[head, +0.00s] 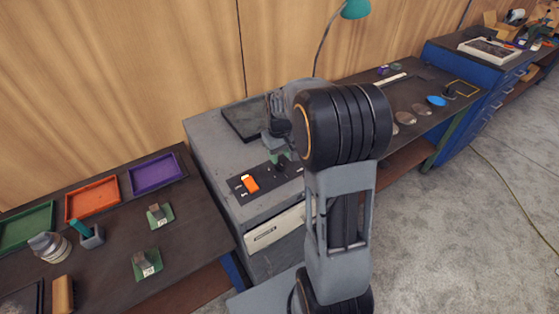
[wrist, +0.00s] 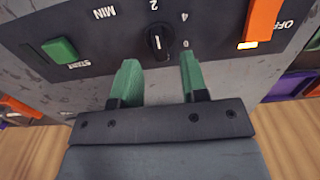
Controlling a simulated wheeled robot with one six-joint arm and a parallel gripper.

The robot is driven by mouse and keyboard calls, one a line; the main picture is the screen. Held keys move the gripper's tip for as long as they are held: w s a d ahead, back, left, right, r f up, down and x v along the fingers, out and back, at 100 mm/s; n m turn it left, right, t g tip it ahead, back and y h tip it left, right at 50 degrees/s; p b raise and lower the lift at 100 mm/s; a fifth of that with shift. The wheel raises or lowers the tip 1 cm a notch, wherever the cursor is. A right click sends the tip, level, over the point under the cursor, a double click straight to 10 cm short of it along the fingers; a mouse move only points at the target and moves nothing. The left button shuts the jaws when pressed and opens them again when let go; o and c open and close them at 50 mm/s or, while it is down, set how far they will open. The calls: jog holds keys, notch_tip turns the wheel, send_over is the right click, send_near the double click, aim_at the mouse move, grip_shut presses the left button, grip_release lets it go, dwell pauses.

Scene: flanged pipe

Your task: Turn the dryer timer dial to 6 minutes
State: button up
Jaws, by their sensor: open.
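The dryer timer dial (wrist: 157,42) is a small black knob with a pale mark on its face, on the dark control panel (wrist: 100,45). The wrist view shows the printed numbers 2 and 4 and a round figure, 0 or 6, around it. Which figure the mark points at is not clear. My gripper (wrist: 160,73) is open, its two green fingertips just below the dial in the wrist view, apart and with nothing between them. In the head view my gripper (head: 279,157) is over the panel by the dial (head: 280,168), partly hidden by my arm.
An orange switch (wrist: 262,20) marked OFF and a green START button (wrist: 60,50) flank the dial. The grey dryer (head: 215,160) stands between a bench with coloured trays (head: 93,198) and another with discs (head: 405,118). A lamp (head: 355,9) rises behind.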

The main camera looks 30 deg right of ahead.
aim_at(280, 163)
jog(key=shift+f, duration=1.9)
jog(key=shift+c, duration=0.3)
grip_shut()
